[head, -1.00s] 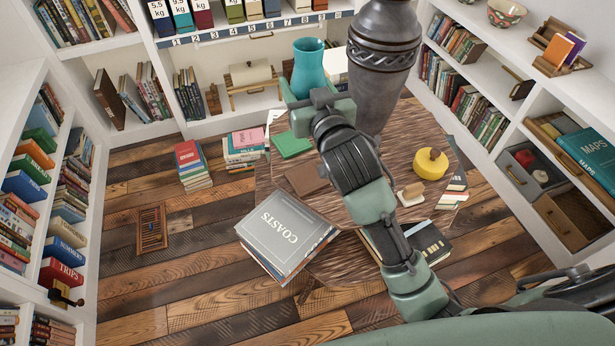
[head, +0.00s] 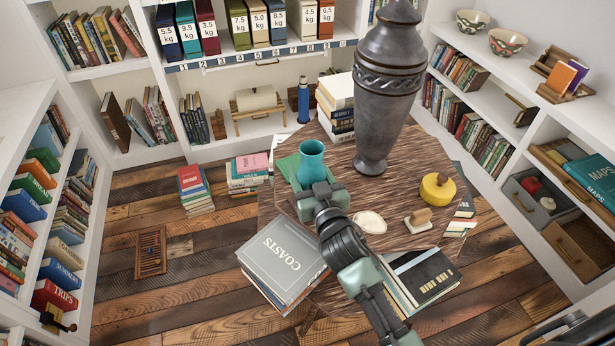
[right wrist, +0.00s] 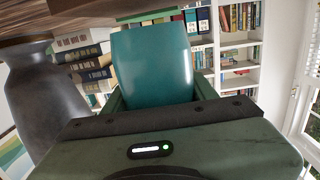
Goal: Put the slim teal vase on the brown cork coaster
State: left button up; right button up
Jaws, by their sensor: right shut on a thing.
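The slim teal vase (head: 311,160) is upright in my right gripper (head: 321,190), over the left part of the round wooden table (head: 345,205). My right gripper is shut on the vase. In the right wrist view, which is upside down, the vase (right wrist: 152,65) fills the middle, with its foot close to a brown surface at the top. I cannot tell whether it touches. The brown cork coaster is not clearly visible now; my gripper and arm cover its area of the table. My left gripper is not in view.
A tall dark urn (head: 384,100) stands right of the vase. A green square (head: 288,167) lies behind it. A yellow round object (head: 437,188), a pale oval piece (head: 370,222) and a small brush-like block (head: 418,220) lie to the right. The COASTS book stack (head: 282,262) stands front left.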

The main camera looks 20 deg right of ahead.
jog(key=shift+f, duration=0.65)
jog(key=shift+f, duration=0.2)
jog(key=o, duration=1.7)
jog(key=shift+r, duration=0.1)
